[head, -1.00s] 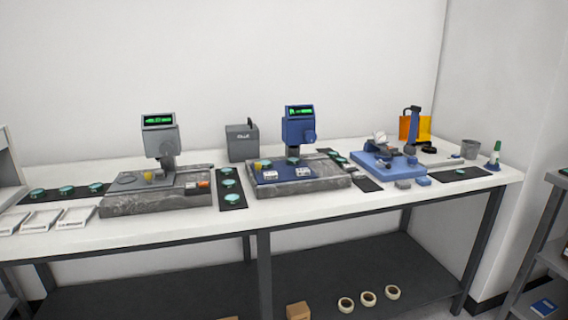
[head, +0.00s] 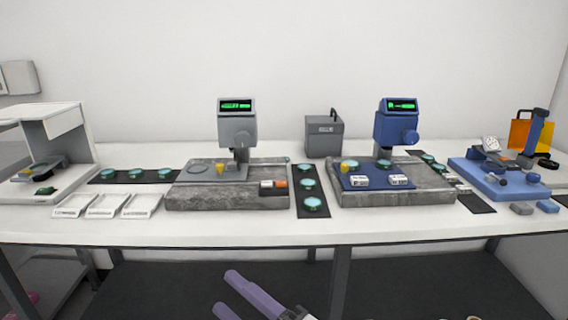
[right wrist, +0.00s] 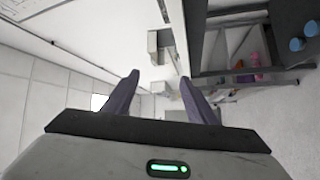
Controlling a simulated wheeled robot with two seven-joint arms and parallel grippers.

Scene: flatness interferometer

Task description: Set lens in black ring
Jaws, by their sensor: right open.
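Teal lenses lie on black mats: several are on the left mat, including one lens (head: 135,174), and others are on the middle mat, including one lens (head: 308,184). More lenses (head: 428,158) lie on the mat behind the blue gauge. A small black ring (head: 548,162) shows at the far right beside the orange screen; I cannot tell whether it is the task's ring. My right gripper (head: 226,292) is open and empty, low in front of the table, well apart from the lenses. Its purple fingers also show apart in the right wrist view (right wrist: 159,80). My left gripper is not in view.
A grey gauge (head: 237,130) and a blue gauge (head: 394,128) stand on granite slabs. A white instrument (head: 60,125) is at the left, with white trays (head: 105,207) beside it. A blue fixture (head: 500,180) stands at the right. The table's front strip (head: 300,230) is clear.

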